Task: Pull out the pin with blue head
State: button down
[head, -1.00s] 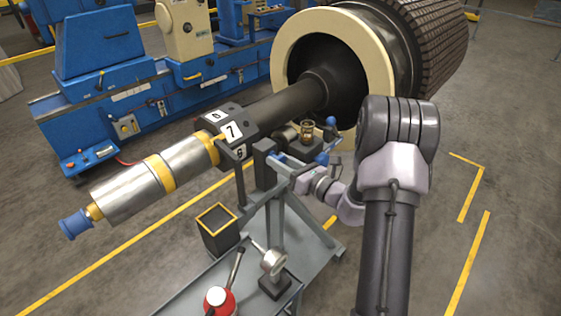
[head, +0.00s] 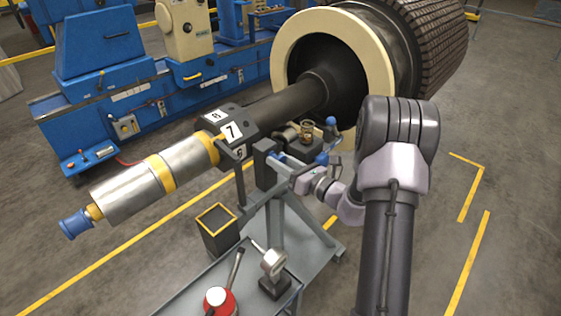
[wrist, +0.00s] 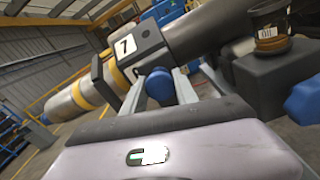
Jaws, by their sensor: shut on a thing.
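The pin's blue head (wrist: 159,85) shows in the wrist view between the two grey fingers of my gripper (wrist: 160,90). The fingers are shut on it. In the head view my gripper (head: 286,164) is at the upright of the grey stand, beside the shaft, and the blue head (head: 274,157) shows small at its tip. The pin's shank is hidden, so I cannot tell how far it sits in the stand.
The rotor shaft (head: 285,103) with a block numbered 7 (head: 231,131) runs just behind. Another blue knob (head: 322,158) is close to the right of my gripper. Open floor lies at right.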

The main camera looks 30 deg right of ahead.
jog(key=v, duration=0.3)
jog(key=shift+s+d, duration=0.1)
jog(key=shift+s, duration=0.1)
jog(key=c, duration=0.9)
grip_release()
jog(key=shift+s, duration=0.1)
jog(key=shift+c, duration=0.2)
jog(key=p+v, duration=0.3)
jog(key=v, duration=1.4)
jog(key=shift+s, duration=0.2)
jog(key=shift+r, duration=0.1)
